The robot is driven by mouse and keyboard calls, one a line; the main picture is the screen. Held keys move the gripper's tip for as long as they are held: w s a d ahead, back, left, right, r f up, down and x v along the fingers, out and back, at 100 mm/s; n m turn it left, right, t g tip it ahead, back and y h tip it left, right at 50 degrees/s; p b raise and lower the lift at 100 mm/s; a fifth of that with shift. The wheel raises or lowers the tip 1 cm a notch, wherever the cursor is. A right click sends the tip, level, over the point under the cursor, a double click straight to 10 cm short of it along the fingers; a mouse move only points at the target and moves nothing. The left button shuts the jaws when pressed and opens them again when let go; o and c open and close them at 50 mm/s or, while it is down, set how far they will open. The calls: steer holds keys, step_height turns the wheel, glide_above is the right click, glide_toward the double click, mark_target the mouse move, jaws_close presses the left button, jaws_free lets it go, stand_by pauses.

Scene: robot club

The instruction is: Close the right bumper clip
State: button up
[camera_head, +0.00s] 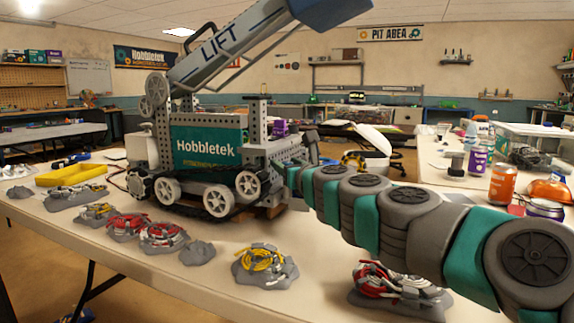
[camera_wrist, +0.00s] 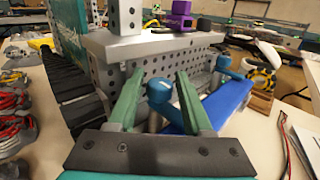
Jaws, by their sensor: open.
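The Hobbletek robot (camera_head: 205,150) stands on the table, and my arm reaches from the right to its near right end. In the wrist view, a blue bumper (camera_wrist: 228,104) sits at the end of its perforated grey frame. A blue clip (camera_wrist: 160,92) with a rounded top stands at the near side of the bumper. A second blue clip (camera_wrist: 222,64) stands farther off. My gripper (camera_wrist: 160,74) is open, its green fingers on either side of the nearer clip in the picture. I cannot tell whether they touch it. The lower part of that clip is hidden behind my gripper.
Clay lumps with coiled wires, such as the yellow coil (camera_head: 260,263), lie along the front of the table. Black tracks (camera_wrist: 76,92) run close left of my gripper.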

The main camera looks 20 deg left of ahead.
steer(key=v, duration=0.7)
steer(key=shift+s+d, duration=0.25)
